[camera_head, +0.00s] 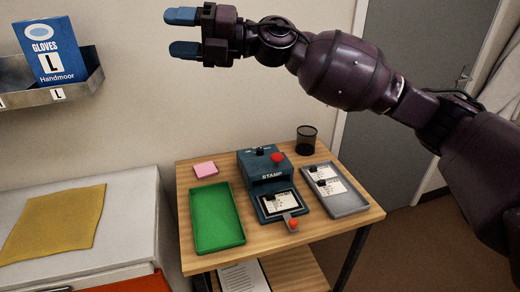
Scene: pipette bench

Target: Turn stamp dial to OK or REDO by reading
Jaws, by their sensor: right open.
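A blue-grey stamp machine (257,171) marked STAMP stands in the middle of the small wooden table. A small black dial (260,152) sits on its top, beside a red knob (277,157). The dial's setting is too small to read. A white card (278,203) lies in the black-framed slot at the machine's front, above a red-tipped tab (293,224); its print is not legible. My right gripper (182,32) is open and empty, high in front of the wall, well above the table and apart from everything. My left gripper is out of view.
A green tray (216,219) lies empty left of the machine. A grey tray (345,205) with cards is on its right. A pink pad (205,169) and black mesh cup (306,140) stand behind. A white cabinet (120,225) with a yellow cloth (55,223) is at left, below a glove shelf (75,88).

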